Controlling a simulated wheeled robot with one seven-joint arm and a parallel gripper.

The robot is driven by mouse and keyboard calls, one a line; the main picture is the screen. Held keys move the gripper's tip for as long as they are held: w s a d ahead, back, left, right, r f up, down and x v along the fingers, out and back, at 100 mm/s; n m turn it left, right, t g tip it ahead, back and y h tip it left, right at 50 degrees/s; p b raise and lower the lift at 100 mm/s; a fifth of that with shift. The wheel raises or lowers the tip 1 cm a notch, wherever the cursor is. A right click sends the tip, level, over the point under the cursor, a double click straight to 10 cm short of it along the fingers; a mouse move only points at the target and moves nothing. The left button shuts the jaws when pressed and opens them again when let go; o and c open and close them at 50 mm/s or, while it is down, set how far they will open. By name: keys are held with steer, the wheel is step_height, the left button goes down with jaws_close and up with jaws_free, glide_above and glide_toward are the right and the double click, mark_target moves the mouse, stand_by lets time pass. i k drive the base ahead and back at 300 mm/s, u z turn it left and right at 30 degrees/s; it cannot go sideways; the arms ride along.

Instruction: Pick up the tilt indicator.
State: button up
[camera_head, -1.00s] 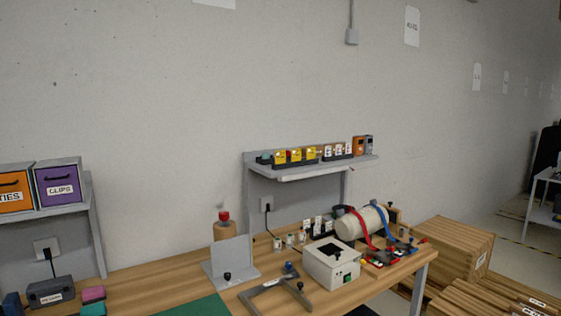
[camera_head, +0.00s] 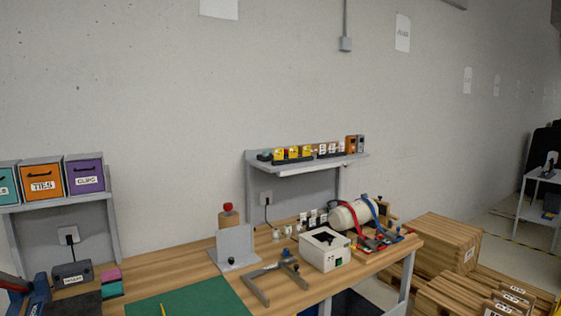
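I cannot tell for sure which item is the tilt indicator; no readable label names it. Small yellow units (camera_head: 293,152) and white units (camera_head: 330,149) stand in a row on the grey wall shelf (camera_head: 315,163), with orange and grey units (camera_head: 355,144) at its right end. Several small white pieces (camera_head: 312,220) stand on the wooden bench (camera_head: 190,262) below. My gripper is not in view.
The bench holds a white box (camera_head: 325,250), a cream cylinder (camera_head: 352,214) with red and blue straps, a grey angle plate (camera_head: 236,246), a clamp-like frame (camera_head: 274,277) and a green mat (camera_head: 195,298). Wooden crates (camera_head: 440,243) stand right. Labelled bins (camera_head: 42,179) sit left.

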mark_target(278, 153)
steer(key=z, duration=0.9)
steer(key=i, duration=1.25)
steer(key=u, duration=0.55)
steer(key=i, duration=0.75)
steer(key=u, duration=0.85)
